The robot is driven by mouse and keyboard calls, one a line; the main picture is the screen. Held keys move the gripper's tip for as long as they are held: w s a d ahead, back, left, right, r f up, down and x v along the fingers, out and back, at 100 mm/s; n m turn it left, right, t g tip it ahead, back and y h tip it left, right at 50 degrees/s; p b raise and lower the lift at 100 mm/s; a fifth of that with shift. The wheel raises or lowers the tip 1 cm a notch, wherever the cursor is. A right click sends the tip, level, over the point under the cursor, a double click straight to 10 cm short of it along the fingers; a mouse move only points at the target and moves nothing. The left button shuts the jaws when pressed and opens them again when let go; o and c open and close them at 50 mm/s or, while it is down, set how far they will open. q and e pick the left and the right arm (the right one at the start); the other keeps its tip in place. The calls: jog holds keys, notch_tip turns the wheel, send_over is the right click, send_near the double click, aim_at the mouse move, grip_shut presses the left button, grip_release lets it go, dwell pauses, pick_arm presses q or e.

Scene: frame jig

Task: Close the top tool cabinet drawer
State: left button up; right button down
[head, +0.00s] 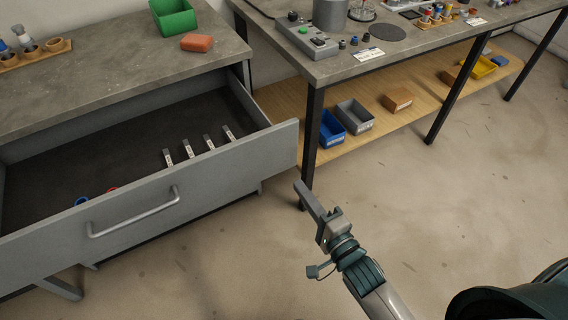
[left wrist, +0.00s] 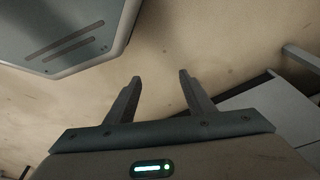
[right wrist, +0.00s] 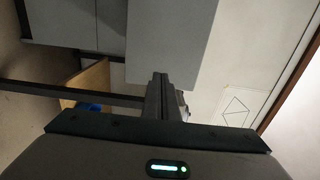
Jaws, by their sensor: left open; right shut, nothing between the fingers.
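The top drawer of the tool cabinet is pulled well out in the head view. Its grey front (head: 240,172) carries a bar handle (head: 135,213). Inside, several small grey pieces with pale labels lie in a row, and a blue and a red round item show behind the front. My right gripper (head: 300,187) is shut and empty, just right of and in front of the drawer front's right end; whether they touch cannot be told. It also shows shut in the right wrist view (right wrist: 160,76). My left gripper (left wrist: 160,76) is open and empty in the left wrist view, outside the head view.
The cabinet's grey top (head: 110,75) holds a green bin (head: 173,17) and an orange-brown block (head: 197,43). A workbench (head: 345,65) with black legs stands at the right; its wooden lower shelf (head: 370,135) bears bins. Floor in front is clear.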

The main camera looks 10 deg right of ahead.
aim_at(277, 156)
jog(key=x, duration=0.9)
pick_arm(q)
jog(key=shift+x, duration=0.75)
pick_arm(e)
jog(key=shift+w+a, duration=0.1)
jog(key=shift+w, duration=0.25)
